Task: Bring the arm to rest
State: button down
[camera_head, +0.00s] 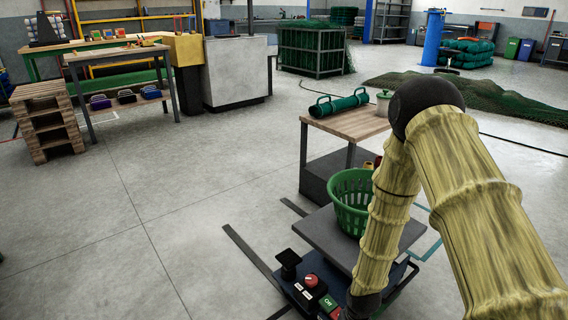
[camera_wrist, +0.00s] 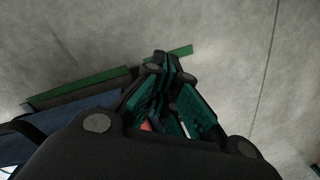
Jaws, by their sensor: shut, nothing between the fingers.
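My arm, in a yellow-brown sleeve, comes in from the right in the head view, bends at a dark elbow and hangs down in front of the scale. Its end is cut off at the bottom edge there, so the gripper is hidden in that view. In the wrist view my gripper (camera_wrist: 168,68) is shut, its teal-padded dark fingers meeting with nothing held between them. It hangs over the grey floor, beside a blue and green edge at left.
A platform scale (camera_head: 333,236) with a green basket (camera_head: 351,199) and a control box with a red knob (camera_head: 311,281) stands close to my arm. Behind it is a wooden-topped table (camera_head: 352,124) bearing a green roll (camera_head: 339,104).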

jog(key=s+d+f+m+p, duration=0.1)
jog(key=s+d, duration=0.1)
jog(key=s, duration=1.1)
jog(key=s+d+f+p, duration=0.1)
jog(key=s+d, duration=0.1)
jog(key=s, duration=1.1)
notch_tip(320, 180, up, 37)
jog(key=p, duration=3.7)
jog(key=shift+w+r+h, duration=0.2)
jog(key=shift+w+h, duration=0.05)
jog(key=shift+h, duration=0.15)
